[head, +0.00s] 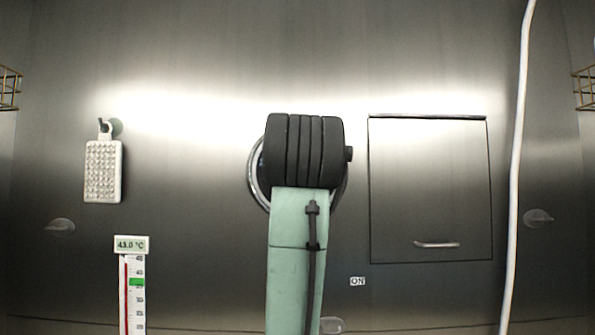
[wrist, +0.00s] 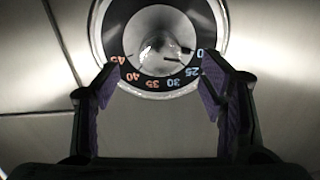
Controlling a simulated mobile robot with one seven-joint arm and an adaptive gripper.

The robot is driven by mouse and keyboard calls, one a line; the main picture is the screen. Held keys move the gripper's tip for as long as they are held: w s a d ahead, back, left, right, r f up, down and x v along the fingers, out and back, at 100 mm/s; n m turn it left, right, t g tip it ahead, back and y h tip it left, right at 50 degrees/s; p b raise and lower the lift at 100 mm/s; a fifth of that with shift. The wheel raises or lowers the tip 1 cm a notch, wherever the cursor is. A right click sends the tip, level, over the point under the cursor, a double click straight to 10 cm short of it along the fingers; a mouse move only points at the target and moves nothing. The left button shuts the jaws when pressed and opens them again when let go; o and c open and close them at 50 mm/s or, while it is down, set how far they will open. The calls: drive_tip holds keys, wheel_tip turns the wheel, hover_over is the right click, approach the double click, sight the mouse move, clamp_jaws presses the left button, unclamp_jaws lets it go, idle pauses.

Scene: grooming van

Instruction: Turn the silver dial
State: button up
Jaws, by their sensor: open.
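The silver dial (wrist: 154,45) is on the metal wall. In the wrist view it sits at the top centre, with a black ring around it carrying orange and blue numbers and a bright outer rim. In the head view my arm hides most of the dial; only its round rim (head: 256,185) shows. My gripper (wrist: 158,62) is open, one finger at each side of the numbered ring in the picture. The fingers appear to be in front of the dial; I cannot tell whether they touch it.
A thermometer (head: 132,290) reading 43.0 °C stands at the lower left. A white brush (head: 103,171) hangs at the left. A closed panel with a handle (head: 430,190) and a white hose (head: 517,160) are at the right.

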drive_tip(key=shift+s, duration=2.4)
drive_tip(key=shift+f, duration=0.1)
